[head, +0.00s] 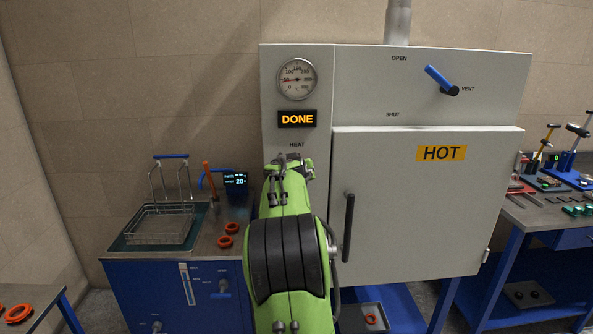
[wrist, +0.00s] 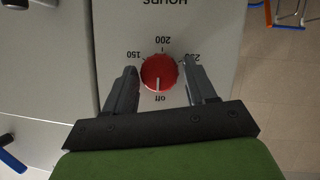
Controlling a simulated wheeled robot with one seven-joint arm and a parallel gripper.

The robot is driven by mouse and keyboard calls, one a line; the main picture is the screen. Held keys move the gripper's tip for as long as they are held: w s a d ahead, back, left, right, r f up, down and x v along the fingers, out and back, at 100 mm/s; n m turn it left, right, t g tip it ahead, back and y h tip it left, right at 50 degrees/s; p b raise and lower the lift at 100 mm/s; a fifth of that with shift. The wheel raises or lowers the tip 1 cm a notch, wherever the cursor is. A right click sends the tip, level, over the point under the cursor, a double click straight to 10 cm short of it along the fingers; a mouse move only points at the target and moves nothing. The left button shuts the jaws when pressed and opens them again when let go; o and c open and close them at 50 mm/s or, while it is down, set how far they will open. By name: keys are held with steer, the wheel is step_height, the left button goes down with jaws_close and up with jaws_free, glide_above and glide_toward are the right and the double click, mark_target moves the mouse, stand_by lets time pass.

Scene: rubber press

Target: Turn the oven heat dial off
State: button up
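The oven heat dial (wrist: 159,72) is a round red knob on the pale oven panel, seen upside down in the wrist view. Its white pointer line points down in the picture, at the word "off". The marks 150, 200 and 250 stand around the rest of it. My gripper (wrist: 160,65) is open, with one dark finger on each side of the dial and a visible gap to it on both sides. In the head view my green arm hides the dial, below the HEAT label on the oven (head: 430,220).
The oven has a DONE display (head: 297,119), a round gauge (head: 297,79), a blue vent lever (head: 440,79), a HOT sign (head: 442,153) and a black door handle (head: 348,227). A bench with a wire basket (head: 161,223) is left; a tool table (head: 545,218) is right.

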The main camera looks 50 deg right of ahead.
steer(key=shift+o, duration=1.2)
steer(key=shift+r, duration=0.2)
steer(key=b+v, duration=0.1)
steer(key=v, duration=1.4)
steer(key=shift+s+a, duration=0.2)
steer(key=shift+a, duration=0.1)
